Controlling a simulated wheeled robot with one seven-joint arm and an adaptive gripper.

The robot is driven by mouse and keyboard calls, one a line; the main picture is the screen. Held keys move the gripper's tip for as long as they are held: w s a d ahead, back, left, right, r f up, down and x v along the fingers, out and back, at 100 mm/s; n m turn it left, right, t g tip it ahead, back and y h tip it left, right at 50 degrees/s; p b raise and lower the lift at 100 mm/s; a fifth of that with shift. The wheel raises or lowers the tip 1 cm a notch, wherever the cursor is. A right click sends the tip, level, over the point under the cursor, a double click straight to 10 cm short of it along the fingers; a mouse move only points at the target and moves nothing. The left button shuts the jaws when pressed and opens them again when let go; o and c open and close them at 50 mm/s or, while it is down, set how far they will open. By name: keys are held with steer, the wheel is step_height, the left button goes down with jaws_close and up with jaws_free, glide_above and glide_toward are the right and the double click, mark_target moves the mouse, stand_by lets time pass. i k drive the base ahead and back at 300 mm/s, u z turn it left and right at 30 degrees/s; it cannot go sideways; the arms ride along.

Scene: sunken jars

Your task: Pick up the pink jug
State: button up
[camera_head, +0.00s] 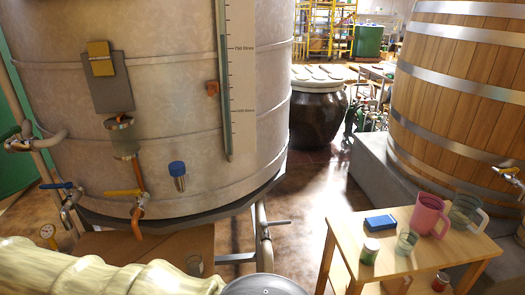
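The pink jug (427,212) stands upright on a small light-wood table (345,228) at the lower right. Its open top faces up and its handle is on the right side. A clear jug (462,211) with a pale handle stands close behind it to the right. A small clear glass (405,243) stands just in front of it to the left. My gripper is not in view, so its opening cannot be seen.
A red can (440,281) is lower down. A large metal tank (180,85) fills the left; a wooden vat (470,70) stands right. Floor between them is open.

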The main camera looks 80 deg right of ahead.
mark_target(429, 219)
steer(key=z, duration=4.2)
